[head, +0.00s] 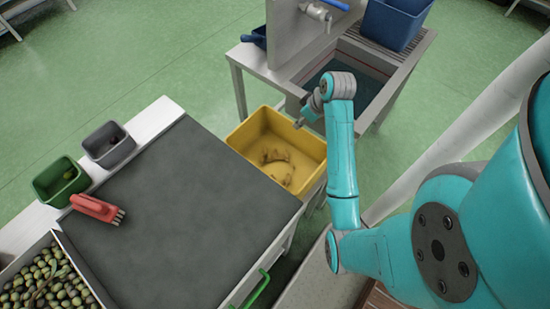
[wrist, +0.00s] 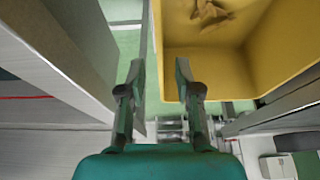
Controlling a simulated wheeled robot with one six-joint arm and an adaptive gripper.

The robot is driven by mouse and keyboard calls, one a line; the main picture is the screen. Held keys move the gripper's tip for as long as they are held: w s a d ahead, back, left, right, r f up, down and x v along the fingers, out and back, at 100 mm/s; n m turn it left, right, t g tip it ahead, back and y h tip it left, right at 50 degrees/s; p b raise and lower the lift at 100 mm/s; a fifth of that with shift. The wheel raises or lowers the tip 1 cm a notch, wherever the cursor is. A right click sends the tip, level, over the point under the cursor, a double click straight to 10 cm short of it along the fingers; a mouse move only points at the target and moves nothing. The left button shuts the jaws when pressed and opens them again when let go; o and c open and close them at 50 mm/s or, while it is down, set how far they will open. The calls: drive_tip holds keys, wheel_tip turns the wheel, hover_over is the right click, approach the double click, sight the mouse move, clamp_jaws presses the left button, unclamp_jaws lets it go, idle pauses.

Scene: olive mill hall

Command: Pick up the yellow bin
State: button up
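The yellow bin (head: 246,142) is an open rectangular tub with brownish residue on its floor. In the head view it sits between the dark-topped table and the sink stand, at a lower level. My gripper (head: 304,120) is at the bin's far right corner, by its rim. In the wrist view the bin (wrist: 215,70) fills the upper right. My gripper (wrist: 160,72) is open there, with one finger on each side of the bin's left edge in the picture. Nothing is held. I cannot tell whether a finger touches the bin.
The dark-topped table (head: 190,215) stands close on the bin's left. The sink stand (head: 400,85), with a blue crate (head: 395,22), is just behind. A green box (head: 60,180), grey box (head: 108,146), red hand rake (head: 95,207) and olives (head: 45,285) are at left.

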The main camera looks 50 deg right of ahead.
drive_tip(key=x, duration=0.7)
drive_tip(key=shift+f, duration=0.4)
drive_tip(key=shift+s, duration=0.1)
clamp_jaws()
